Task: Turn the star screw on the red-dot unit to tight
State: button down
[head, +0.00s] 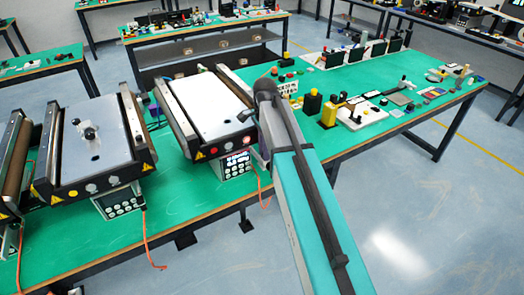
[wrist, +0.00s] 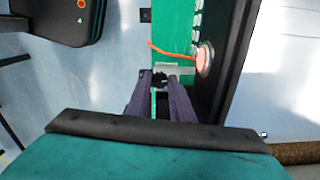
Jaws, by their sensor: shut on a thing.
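In the wrist view, a glowing red dot (wrist: 204,60) sits on the dark frame, right of my gripper (wrist: 160,78). My gripper is shut on a small dark knob, the star screw (wrist: 159,80), beside the frame. The fingers hide much of the screw, so its turn angle cannot be told. In the head view my arm covers the fingertips and the screw.
Another conveyor (head: 90,145) with a small metal part on top stands to the left. Keypad boxes (head: 122,202) and orange cables hang at the front edge of the green table (head: 330,140). Yellow and black devices (head: 329,113) stand close right of my arm.

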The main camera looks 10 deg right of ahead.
jog(key=shift+s+d+f+m, duration=0.1)
jog(key=shift+s+d+m, duration=0.1)
jog(key=shift+d+m, duration=0.1)
jog(key=c, duration=1.6)
grip_release()
jog(key=shift+o, duration=0.3)
jog(key=shift+a, duration=0.1)
jog(key=shift+w, duration=0.1)
jog(key=shift+r, duration=0.2)
jog(key=shift+r+p, duration=1.35)
jog(key=shift+r, duration=0.45)
jog(key=shift+r+p, duration=1.35)
jog(key=shift+r, duration=0.7)
